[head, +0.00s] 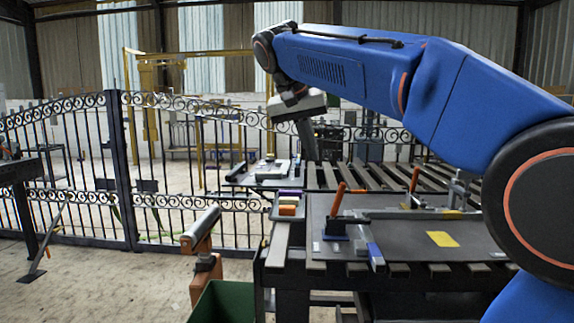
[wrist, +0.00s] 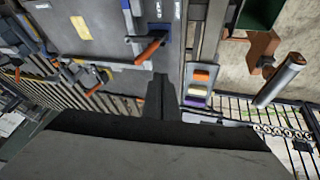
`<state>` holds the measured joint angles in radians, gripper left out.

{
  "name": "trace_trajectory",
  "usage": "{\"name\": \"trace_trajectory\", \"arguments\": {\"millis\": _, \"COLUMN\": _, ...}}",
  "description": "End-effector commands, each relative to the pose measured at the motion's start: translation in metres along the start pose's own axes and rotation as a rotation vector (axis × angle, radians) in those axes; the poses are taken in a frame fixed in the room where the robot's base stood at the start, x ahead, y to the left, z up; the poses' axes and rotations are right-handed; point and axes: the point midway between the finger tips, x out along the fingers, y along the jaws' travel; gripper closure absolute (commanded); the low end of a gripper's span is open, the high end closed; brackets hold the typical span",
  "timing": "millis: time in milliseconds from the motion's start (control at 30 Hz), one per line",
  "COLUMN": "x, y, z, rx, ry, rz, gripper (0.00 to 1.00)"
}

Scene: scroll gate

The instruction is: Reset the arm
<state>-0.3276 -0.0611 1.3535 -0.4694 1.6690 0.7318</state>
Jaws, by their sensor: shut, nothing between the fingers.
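My blue arm reaches from the right across the upper part of the head view. My gripper (head: 309,142) hangs at its end above the far side of the slatted bench (head: 285,245), pointing down. In the wrist view my gripper (wrist: 160,92) shows as one dark narrow shape with its fingers together. It is shut and empty, and it appears clear of the things below it. The fingertips are small and dark in both views. The scroll gate (head: 122,170) stands at the left and behind, and its two leaves look closed together.
The bench holds a dark plate with an orange-handled clamp (head: 336,205), a yellow patch (head: 442,239) and a tray of colored blocks (head: 288,205). An orange stand with a grey roller (head: 202,228) and a green bin (head: 225,302) stand left of it. Floor before the gate is mostly open.

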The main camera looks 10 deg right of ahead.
Motion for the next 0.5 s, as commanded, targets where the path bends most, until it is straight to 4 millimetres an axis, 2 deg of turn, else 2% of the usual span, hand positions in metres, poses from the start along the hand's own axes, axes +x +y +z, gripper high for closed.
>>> {"name": "trace_trajectory", "arguments": {"millis": 133, "x": 0.004, "y": 0.005, "z": 0.005, "rx": -0.012, "ry": -0.003, "rz": -0.007, "gripper": 1.00}}
{"name": "trace_trajectory", "arguments": {"millis": 233, "x": 0.014, "y": 0.017, "z": 0.019, "rx": -0.043, "ry": -0.010, "rz": -0.026, "gripper": 1.00}}
{"name": "trace_trajectory", "arguments": {"millis": 367, "x": 0.037, "y": 0.038, "z": 0.051, "rx": -0.110, "ry": -0.024, "rz": -0.069, "gripper": 1.00}}
{"name": "trace_trajectory", "arguments": {"millis": 500, "x": 0.067, "y": 0.059, "z": 0.093, "rx": -0.182, "ry": -0.035, "rz": -0.123, "gripper": 1.00}}
